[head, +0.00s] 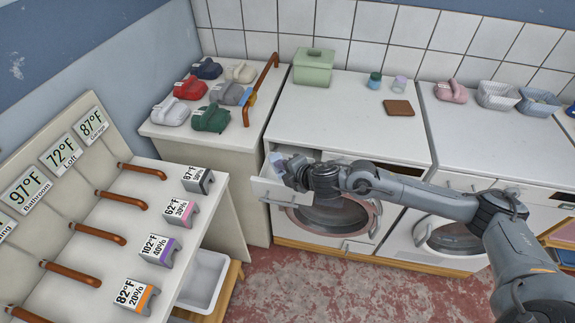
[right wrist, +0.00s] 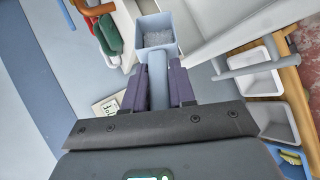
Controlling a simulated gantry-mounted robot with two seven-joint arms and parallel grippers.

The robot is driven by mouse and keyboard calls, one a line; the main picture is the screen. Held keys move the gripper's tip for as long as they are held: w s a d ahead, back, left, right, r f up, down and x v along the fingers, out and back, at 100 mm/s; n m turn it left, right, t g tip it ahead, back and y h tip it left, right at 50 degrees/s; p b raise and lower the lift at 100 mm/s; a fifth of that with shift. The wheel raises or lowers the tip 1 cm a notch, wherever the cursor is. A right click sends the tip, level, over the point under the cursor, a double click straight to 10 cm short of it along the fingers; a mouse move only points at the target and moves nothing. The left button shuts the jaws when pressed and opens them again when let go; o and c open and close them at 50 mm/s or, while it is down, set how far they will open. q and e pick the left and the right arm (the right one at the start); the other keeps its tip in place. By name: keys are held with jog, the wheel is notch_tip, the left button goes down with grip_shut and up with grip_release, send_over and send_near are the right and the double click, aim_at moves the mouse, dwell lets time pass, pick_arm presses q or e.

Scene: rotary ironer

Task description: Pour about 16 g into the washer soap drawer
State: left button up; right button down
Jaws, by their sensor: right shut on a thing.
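My right gripper (head: 290,172) is above the pulled-out soap drawer (head: 268,193) at the left of the front washer (head: 340,215). In the right wrist view its dark purple fingers (right wrist: 158,88) are shut on the handle of a light blue-grey scoop (right wrist: 156,65). The scoop's square cup holds pale grainy powder (right wrist: 160,40). In the head view the scoop (head: 276,160) shows only in part beside the gripper. I cannot tell its exact tilt, and the drawer's inside is largely hidden. My left gripper is not in view.
A green lidded box (head: 313,68), two small jars (head: 374,81) and a brown flat piece (head: 398,107) are on the washer top. A white bin (head: 204,277) stands below on the left. The washer top's front middle is clear.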

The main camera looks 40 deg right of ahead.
jog(key=shift+s+d+r+m+t+y+b, duration=0.15)
jog(key=shift+d+m+t+y+b, duration=0.05)
jog(key=shift+d+m+y, duration=0.25)
jog(key=shift+s+d+r+m+t+y+b, duration=0.15)
jog(key=shift+d+m+t+y, duration=0.15)
jog(key=shift+d, duration=0.25)
dwell(3.0)
jog(key=shift+s+d+m+t+y, duration=0.15)
jog(key=shift+d+m+t+y, duration=0.15)
jog(key=shift+d+m+y, duration=0.25)
jog(key=shift+s+d+m+t+y, duration=0.15)
jog(key=shift+d+m+t+y, duration=0.15)
jog(key=shift+d+m+y, duration=0.2)
dwell(2.9)
